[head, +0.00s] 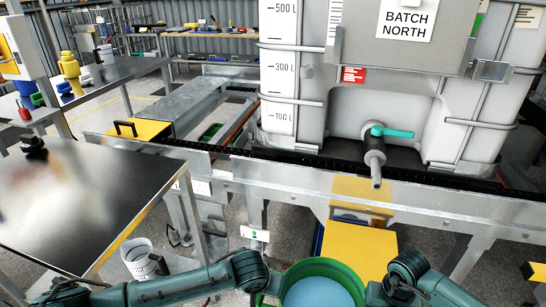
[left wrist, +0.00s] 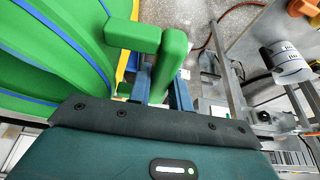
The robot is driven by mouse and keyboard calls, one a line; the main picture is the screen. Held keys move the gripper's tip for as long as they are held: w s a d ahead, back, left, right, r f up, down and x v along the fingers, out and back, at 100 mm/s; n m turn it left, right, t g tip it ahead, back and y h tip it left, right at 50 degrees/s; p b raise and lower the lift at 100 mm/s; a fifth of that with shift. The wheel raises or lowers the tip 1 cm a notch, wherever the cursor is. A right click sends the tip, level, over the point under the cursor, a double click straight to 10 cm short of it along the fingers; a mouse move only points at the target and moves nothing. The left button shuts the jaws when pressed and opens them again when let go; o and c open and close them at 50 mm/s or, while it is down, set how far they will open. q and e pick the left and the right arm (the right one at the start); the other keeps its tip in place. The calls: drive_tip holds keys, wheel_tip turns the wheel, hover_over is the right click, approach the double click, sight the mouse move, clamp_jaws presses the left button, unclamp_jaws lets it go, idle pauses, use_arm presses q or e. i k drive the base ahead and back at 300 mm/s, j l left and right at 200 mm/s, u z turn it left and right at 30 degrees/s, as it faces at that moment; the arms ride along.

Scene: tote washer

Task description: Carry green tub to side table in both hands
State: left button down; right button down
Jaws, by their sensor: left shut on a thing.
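The green tub (head: 285,278) is at the bottom middle of the head view, cut off by the frame edge, with a flat light-blue surface inside. In the left wrist view its green wall with blue bands (left wrist: 60,50) fills the upper left. My left gripper (left wrist: 162,88) is shut on the tub's green handle (left wrist: 172,58). My right arm reaches the tub's right side in the head view, but its gripper jaws are not visible. A table with a dark shiny top (head: 75,205), seemingly the side table, stands at the left.
A small black object (head: 34,148) sits on the table's far left; its top is otherwise clear. A metal conveyor frame (head: 290,182) with a large white tank (head: 345,110) and spout crosses ahead. A yellow box (head: 358,252) is beyond the tub.

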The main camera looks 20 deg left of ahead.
sight(48, 189)
drive_tip(key=k+j, duration=0.2)
drive_tip(key=j, duration=0.15)
drive_tip(key=k+j, duration=0.25)
drive_tip(key=j, duration=0.15)
drive_tip(key=k+j, duration=0.2)
drive_tip(key=j, duration=0.15)
drive_tip(key=k+j, duration=0.1)
drive_tip(key=j, duration=0.3)
drive_tip(key=k+j, duration=0.1)
drive_tip(key=j, duration=0.35)
drive_tip(key=k+j, duration=0.1)
drive_tip(key=j, duration=0.3)
drive_tip(key=k+j, duration=0.1)
drive_tip(key=j, duration=0.35)
drive_tip(key=k+j, duration=0.1)
drive_tip(key=j, duration=0.3)
